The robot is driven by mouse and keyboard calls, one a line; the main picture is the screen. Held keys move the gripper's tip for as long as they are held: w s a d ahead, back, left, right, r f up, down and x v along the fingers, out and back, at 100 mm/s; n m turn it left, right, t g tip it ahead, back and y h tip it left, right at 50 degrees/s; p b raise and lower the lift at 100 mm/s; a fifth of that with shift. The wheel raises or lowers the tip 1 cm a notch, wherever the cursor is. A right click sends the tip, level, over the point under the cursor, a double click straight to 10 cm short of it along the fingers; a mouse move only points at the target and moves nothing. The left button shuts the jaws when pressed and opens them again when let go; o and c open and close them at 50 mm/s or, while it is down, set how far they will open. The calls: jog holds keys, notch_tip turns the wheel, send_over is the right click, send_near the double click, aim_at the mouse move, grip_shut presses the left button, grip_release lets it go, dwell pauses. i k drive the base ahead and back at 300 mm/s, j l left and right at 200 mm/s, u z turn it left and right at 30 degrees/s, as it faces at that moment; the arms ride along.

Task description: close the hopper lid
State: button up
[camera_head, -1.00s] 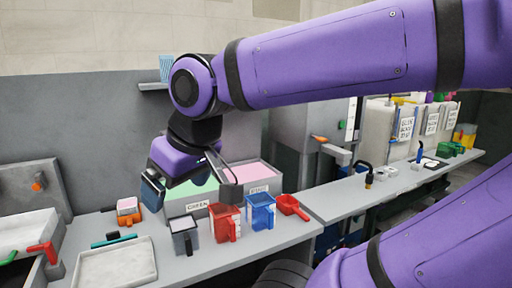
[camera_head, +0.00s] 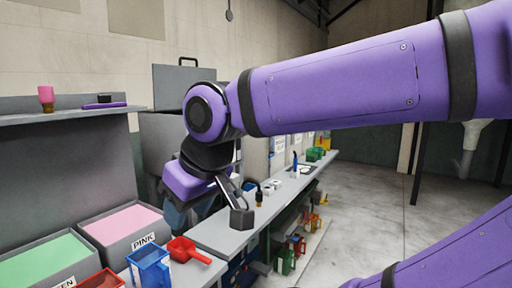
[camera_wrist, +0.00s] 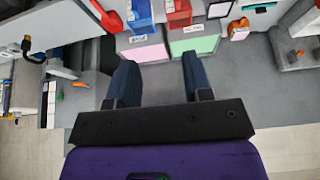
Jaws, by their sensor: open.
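The hopper lid (camera_head: 184,86) is a flat grey panel with a dark handle (camera_head: 188,61) on its top edge. It stands upright, open, above the grey hopper body (camera_head: 160,140) in the head view, partly behind my arm. My gripper (camera_head: 208,213) hangs in front of the hopper, lower than the lid and apart from it as far as I can see. In the wrist view my gripper (camera_wrist: 160,80) has its two blue fingers spread with nothing between them. I cannot make out the lid in the wrist view.
A pink bin (camera_head: 84,225) and a green bin (camera_head: 66,249) stand at lower left, with a blue jug (camera_head: 150,268) and a red scoop (camera_head: 188,249) in front. A wall shelf (camera_head: 60,116) holds a pink cup (camera_head: 46,97).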

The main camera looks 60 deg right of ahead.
aim_at(171, 83)
jog(key=z, duration=1.1)
jog(key=i+l+u, duration=0.25)
jog(key=i+l, duration=0.05)
jog(key=l, duration=0.05)
